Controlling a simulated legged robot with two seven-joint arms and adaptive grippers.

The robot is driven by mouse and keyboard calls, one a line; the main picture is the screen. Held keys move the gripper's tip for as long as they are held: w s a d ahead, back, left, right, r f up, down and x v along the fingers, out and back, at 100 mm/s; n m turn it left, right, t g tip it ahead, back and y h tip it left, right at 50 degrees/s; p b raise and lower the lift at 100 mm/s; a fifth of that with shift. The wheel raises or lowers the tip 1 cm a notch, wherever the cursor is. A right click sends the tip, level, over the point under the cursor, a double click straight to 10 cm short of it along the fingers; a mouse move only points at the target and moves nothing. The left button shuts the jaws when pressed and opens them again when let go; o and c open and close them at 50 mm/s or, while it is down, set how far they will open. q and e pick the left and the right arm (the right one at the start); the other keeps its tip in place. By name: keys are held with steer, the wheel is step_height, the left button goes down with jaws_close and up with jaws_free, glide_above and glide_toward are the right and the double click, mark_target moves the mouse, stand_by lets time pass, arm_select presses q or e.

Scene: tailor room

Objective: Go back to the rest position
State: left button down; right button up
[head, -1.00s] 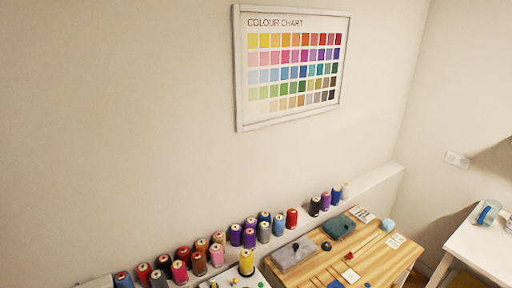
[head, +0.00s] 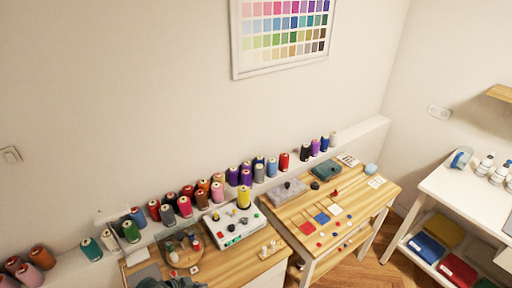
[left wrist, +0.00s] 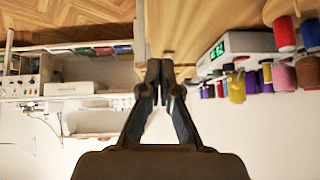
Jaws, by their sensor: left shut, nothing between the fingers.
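My left gripper (left wrist: 160,68) shows in the left wrist view, with its two dark fingers together at the tips. It is shut and holds nothing. The left wrist picture looks upside down, with the floor and tables at the top. In the head view only a dark shape, partly cut off, shows at the bottom edge; I cannot tell the left fingers there. My right gripper is in neither view.
Thread spools stand along a wall ledge (head: 375,130). Below it are a wooden table (head: 275,205) with coloured squares and a wooden desk with a white device (head: 222,218). A white table (head: 440,190) stands right. Wooden floor (head: 375,260) shows between them.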

arm_select(q)
steer(key=s+d+f+n+y, duration=0.2)
steer(key=s+d+f+n, duration=0.15)
steer(key=s, duration=0.65)
steer(key=s+a+f+n+g+y, duration=0.1)
steer(key=s+a+n+y, duration=0.15)
steer(key=s, duration=0.35)
steer(key=s+a+f+n+g+y, duration=0.1)
steer(key=s+a+f+n+y, duration=0.1)
steer(key=s+a+n, duration=0.3)
step_height(320, 180, down, 25)
steer(key=s+d+m+g, duration=0.1)
steer(key=s+d+m, duration=0.1)
steer(key=s+a+f+g, duration=0.1)
steer(key=s+a+f, duration=0.2)
steer(key=s+f, duration=1.4)
steer(key=shift+s+a+f, duration=0.15)
steer(key=shift+s, duration=0.35)
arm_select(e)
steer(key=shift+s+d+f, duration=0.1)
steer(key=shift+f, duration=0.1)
